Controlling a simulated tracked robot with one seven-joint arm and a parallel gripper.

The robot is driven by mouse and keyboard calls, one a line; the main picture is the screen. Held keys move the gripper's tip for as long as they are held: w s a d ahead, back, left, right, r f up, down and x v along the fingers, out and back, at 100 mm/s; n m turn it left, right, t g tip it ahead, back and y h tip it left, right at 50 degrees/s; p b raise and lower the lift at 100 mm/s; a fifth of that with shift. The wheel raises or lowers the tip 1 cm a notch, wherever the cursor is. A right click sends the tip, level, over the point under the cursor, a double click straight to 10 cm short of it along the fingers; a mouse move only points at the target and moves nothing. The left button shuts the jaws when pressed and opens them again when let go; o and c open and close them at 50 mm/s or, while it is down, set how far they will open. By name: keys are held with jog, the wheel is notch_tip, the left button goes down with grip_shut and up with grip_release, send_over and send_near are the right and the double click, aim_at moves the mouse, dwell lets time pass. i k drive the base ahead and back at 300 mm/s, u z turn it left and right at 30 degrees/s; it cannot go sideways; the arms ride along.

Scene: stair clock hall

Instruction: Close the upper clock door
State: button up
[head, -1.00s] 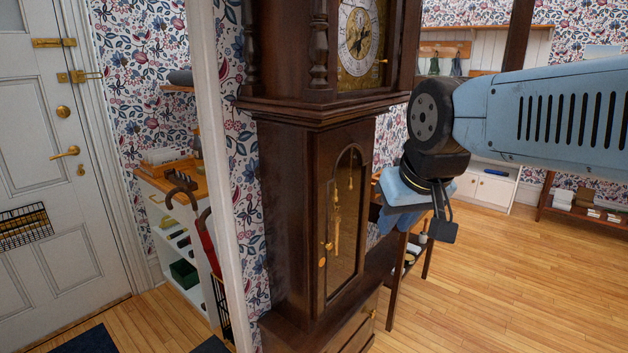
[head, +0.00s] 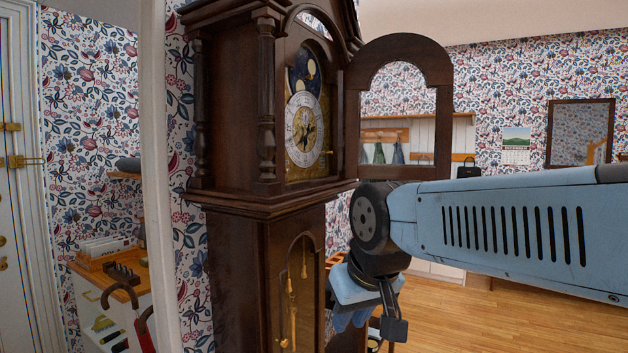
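The tall dark wooden clock stands left of centre in the head view. Its upper door (head: 441,104), a dark arched frame, stands open, swung out to the right of the clock's hood (head: 235,90). The clock dial (head: 304,130) is uncovered. My gripper (head: 350,318) hangs fingers down, right of the clock's lower case and well below the upper door, apart from the door. Its blue fingers overlap in this view, so their opening cannot be told. The lower clock door (head: 303,290) looks shut; its bottom is out of view.
My blue arm reaches in from the right, below the open door. A white door frame (head: 157,150) stands close left of the clock. A shelf unit with an umbrella (head: 123,292) is further left. Wooden floor (head: 500,315) is open at the lower right.

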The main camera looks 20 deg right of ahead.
aim_at(437, 68)
jog(key=z, duration=0.4)
jog(key=k, duration=1.05)
jog(key=z, duration=0.55)
jog(key=i, duration=1.2)
jog(key=u, duration=0.75)
jog(key=i, duration=0.95)
jog(key=z, duration=0.05)
jog(key=k, duration=0.5)
jog(key=u, duration=1.15)
jog(key=i, duration=0.1)
jog(key=z, duration=2.9)
